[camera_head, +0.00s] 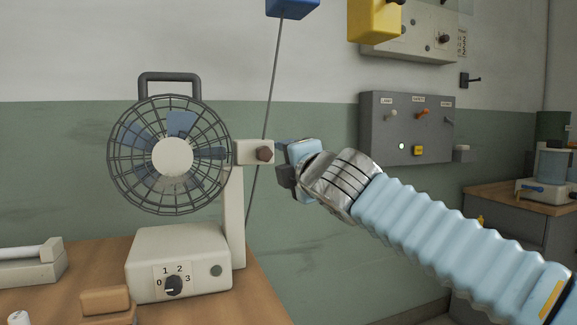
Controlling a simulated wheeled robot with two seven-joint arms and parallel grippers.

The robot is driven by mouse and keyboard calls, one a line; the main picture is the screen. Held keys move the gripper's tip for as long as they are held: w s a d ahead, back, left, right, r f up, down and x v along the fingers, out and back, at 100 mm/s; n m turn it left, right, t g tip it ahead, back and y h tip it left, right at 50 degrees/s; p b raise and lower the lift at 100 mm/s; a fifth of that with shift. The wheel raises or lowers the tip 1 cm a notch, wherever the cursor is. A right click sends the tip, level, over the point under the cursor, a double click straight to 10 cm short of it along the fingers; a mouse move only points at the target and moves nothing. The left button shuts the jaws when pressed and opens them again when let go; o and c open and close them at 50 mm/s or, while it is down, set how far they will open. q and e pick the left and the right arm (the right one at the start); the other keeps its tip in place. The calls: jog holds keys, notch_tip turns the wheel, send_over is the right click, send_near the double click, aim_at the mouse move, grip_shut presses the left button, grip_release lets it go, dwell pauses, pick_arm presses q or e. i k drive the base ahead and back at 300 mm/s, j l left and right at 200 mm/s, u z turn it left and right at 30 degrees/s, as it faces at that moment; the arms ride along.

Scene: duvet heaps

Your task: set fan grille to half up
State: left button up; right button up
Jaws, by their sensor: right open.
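A desk fan stands on the wooden table at the left, with a round wire fan grille (168,196) facing me and a dark handle on top. The cream base (178,266) carries a dial (174,285) marked 0 to 3. My right gripper (281,162) is open, just right of the side knob, with its fingers pointing at it. I see no clear contact between them. My left gripper is not in view.
A grey switch panel (408,128) and a yellow box (374,20) are on the wall at the right. A cream holder (30,266) and an orange-brown block (105,301) lie on the table (85,245). A thin cable hangs behind the fan.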

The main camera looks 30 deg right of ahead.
aim_at(172, 154)
jog(key=k+j, duration=0.2)
jog(key=k, duration=0.3)
jog(key=k+j, duration=0.15)
jog(key=k, duration=0.35)
